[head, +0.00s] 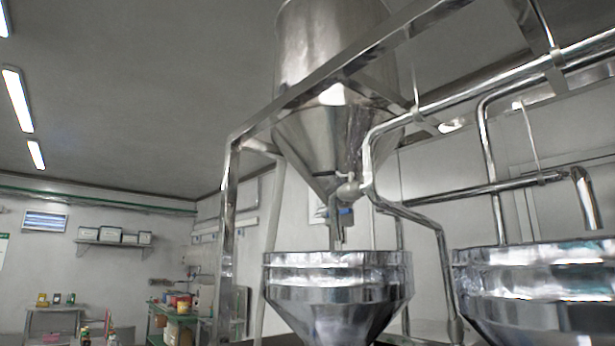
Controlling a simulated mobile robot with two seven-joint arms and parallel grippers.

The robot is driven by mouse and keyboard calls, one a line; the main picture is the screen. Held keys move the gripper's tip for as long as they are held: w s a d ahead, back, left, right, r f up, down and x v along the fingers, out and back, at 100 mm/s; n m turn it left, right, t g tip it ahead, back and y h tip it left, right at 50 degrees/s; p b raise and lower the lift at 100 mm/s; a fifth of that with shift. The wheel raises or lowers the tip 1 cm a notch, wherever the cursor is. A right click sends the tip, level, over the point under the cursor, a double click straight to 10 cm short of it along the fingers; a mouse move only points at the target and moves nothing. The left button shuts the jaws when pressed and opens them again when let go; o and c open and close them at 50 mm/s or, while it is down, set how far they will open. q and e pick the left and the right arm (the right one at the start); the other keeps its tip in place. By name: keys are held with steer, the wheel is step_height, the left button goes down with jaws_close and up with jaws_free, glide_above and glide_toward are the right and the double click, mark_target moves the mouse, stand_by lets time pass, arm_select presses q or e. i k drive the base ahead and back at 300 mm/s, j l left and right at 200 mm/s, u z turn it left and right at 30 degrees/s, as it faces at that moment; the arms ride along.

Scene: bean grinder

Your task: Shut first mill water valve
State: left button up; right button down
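A large steel cone-bottomed tank (335,105) hangs high in a metal frame (228,190). Below its tip, a small valve with a blue handle (345,211) sits on the outlet piping, above a round steel mill hopper (338,280). A second steel hopper (540,285) stands at the right, partly cut off by the picture edge. I cannot tell from the picture whether the valve is open or shut. Neither of my grippers is in the head view.
Shiny pipes (440,235) run around and between the hoppers. At the left, a green-framed shelf (160,325) holds containers, and a small table (52,310) stands farther back. A wall shelf (112,242) carries boxes. The floor is out of view.

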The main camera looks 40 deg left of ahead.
mark_target(333, 172)
steer(key=j+u, duration=0.2)
steer(key=j, duration=0.25)
steer(key=i+j+u, duration=0.2)
steer(key=j, duration=0.25)
steer(key=j+u, duration=0.2)
steer(key=j, duration=0.25)
steer(key=z, duration=0.5)
steer(key=j+z, duration=0.15)
steer(key=z, duration=0.35)
steer(key=j+z, duration=0.15)
steer(key=z, duration=0.35)
steer(key=j+z, duration=0.4)
steer(key=k+j+z, duration=0.15)
steer(key=j+z, duration=0.3)
steer(key=k+j+z, duration=0.35)
steer(key=k+j, duration=0.15)
steer(key=j, duration=0.2)
steer(key=k+j, duration=0.45)
steer(key=j, duration=0.15)
